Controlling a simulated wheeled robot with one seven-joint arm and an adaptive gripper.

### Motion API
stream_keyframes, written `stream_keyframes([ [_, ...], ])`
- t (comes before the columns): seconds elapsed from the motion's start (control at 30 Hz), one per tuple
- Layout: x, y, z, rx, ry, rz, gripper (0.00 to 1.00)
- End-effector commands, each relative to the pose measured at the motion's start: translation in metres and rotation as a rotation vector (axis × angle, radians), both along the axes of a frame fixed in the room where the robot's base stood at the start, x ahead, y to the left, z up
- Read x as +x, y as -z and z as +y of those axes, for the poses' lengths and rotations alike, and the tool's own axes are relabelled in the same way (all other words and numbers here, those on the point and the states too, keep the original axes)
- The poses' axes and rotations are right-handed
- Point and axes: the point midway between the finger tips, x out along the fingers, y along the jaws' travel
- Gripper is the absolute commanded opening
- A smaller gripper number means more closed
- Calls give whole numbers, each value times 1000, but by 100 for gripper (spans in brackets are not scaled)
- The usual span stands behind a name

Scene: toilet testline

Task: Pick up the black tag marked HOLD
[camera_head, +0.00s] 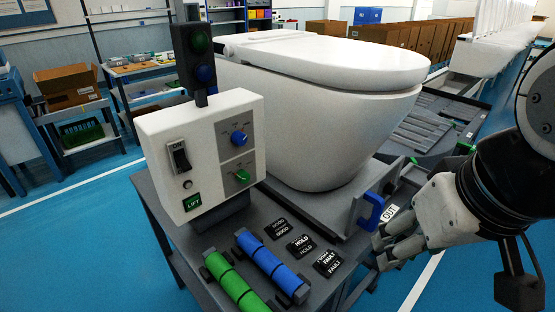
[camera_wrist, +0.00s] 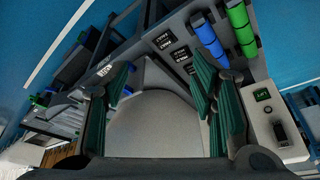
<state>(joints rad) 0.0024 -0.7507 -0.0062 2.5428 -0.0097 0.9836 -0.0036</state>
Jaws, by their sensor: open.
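The black HOLD tag (camera_head: 301,245) lies flat on the grey bench ledge, between the GOOD tag (camera_head: 278,228) and the FAULT tag (camera_head: 328,262). The HOLD tag also shows small in the wrist view (camera_wrist: 180,54), beyond the fingertips. My gripper (camera_head: 381,250) is open and empty, to the right of the tags and apart from them. In the wrist view its dark green fingers (camera_wrist: 160,90) are spread, with the pale toilet surface between them.
A blue roll (camera_head: 272,266) and a green roll (camera_head: 233,287) lie left of the tags. A white control box (camera_head: 205,155) stands behind the rolls. The white toilet (camera_head: 320,120) rises behind the tags. A blue clamp (camera_head: 372,211) and an OUT label (camera_head: 390,213) are near my fingers.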

Motion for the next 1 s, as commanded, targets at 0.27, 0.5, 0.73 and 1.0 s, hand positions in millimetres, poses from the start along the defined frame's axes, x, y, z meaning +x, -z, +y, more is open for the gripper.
stream_keyframes([
  [0.27, 5, -1, 1, 8, 15, 8, 42],
  [0.5, 56, -1, 9, 72, 175, 78, 42],
  [0.73, 125, 19, 25, 136, 394, 160, 42],
  [1.0, 200, 73, 51, 178, 659, 248, 42],
])
